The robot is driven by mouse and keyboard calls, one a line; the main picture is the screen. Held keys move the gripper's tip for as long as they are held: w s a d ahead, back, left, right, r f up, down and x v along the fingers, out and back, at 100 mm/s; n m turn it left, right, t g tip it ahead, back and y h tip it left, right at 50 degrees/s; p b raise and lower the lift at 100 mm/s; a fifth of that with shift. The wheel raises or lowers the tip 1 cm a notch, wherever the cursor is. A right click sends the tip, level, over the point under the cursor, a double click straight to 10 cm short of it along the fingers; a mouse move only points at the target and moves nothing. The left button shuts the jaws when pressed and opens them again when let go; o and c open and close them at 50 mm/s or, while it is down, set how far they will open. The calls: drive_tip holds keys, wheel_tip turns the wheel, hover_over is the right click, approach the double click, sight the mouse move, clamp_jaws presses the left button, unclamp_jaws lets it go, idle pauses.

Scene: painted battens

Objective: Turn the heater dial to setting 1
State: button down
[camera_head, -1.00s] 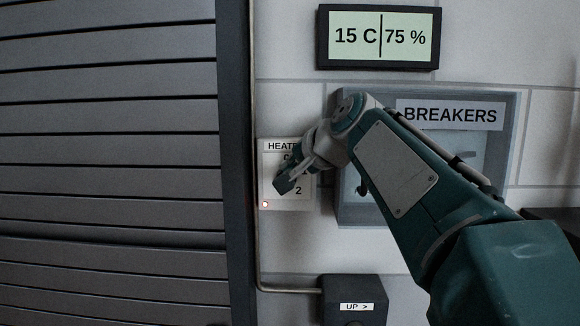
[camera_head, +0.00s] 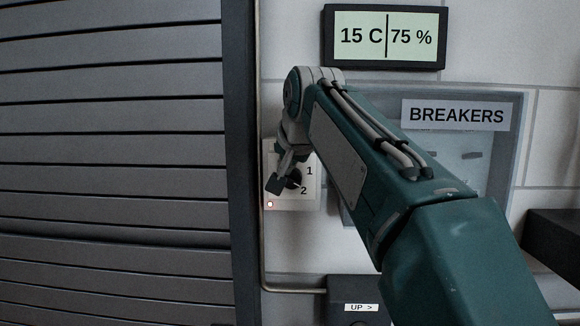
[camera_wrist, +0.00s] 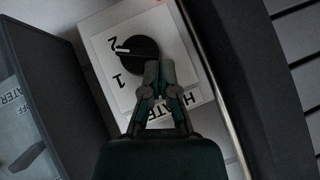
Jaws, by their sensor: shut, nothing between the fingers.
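The heater panel (camera_head: 309,199) is a white plate on the wall, with a small red light at its lower left. Its round black dial (camera_head: 295,180) is partly hidden behind my gripper (camera_head: 275,186). The wrist view shows the dial (camera_wrist: 137,58) clearly, its white mark pointing at about the 2; the 1 is beside it. In that view my gripper (camera_wrist: 158,66) is shut and empty, its fingertips at the edge of the dial. I cannot tell whether they touch it.
A breaker box (camera_head: 520,140) stands right of the panel. A temperature display (camera_head: 387,37) hangs above it, and a dark box labelled UP (camera_head: 360,307) is below. A grey slatted shutter (camera_head: 110,150) fills the left, with a thin pipe (camera_head: 264,240) along its edge.

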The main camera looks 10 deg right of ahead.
drive_tip(key=n+h, duration=0.1)
drive_tip(key=a+n+g+h, duration=0.1)
drive_tip(key=h, duration=0.1)
drive_tip(key=a+f+h, duration=0.1)
drive_tip(key=h, duration=0.1)
drive_tip(key=shift+w+f+n+g, duration=0.1)
drive_tip(key=shift+w+n+g, duration=0.2)
drive_tip(key=shift+n+g, duration=0.1)
drive_tip(key=shift+d+f, duration=0.1)
idle(0.8)
